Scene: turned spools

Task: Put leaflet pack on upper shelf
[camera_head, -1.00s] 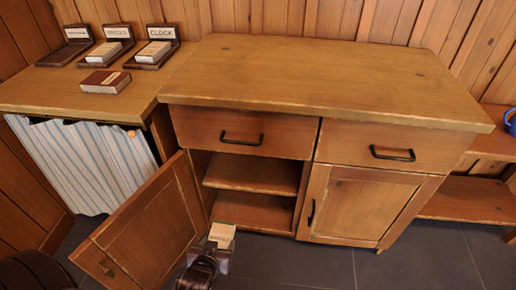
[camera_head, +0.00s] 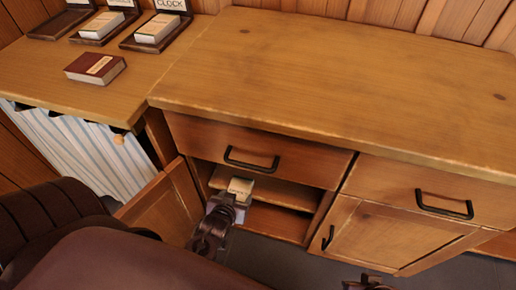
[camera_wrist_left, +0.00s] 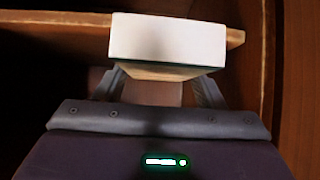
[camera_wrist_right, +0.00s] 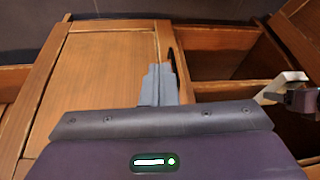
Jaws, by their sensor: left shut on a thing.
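The leaflet pack (camera_head: 241,186), a pale block, is in my left gripper (camera_head: 236,203) at the front of the open cabinet. In the left wrist view the pack (camera_wrist_left: 168,40) shows a white face with a dark green lower edge, between the two fingers. The upper shelf (camera_head: 290,194) is the board inside the cabinet, right behind the pack; its pale front edge passes behind the pack in the left wrist view. I cannot tell whether pack and shelf touch. My right gripper (camera_wrist_right: 158,84) has its fingers together and empty, in front of the closed door.
The open cabinet door (camera_head: 165,208) stands left of my left gripper. A lower board (camera_head: 275,222) lies under the shelf. A drawer (camera_head: 250,148) is above the opening. On the left counter are a dark red box (camera_head: 95,67) and several labelled stands with packs.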

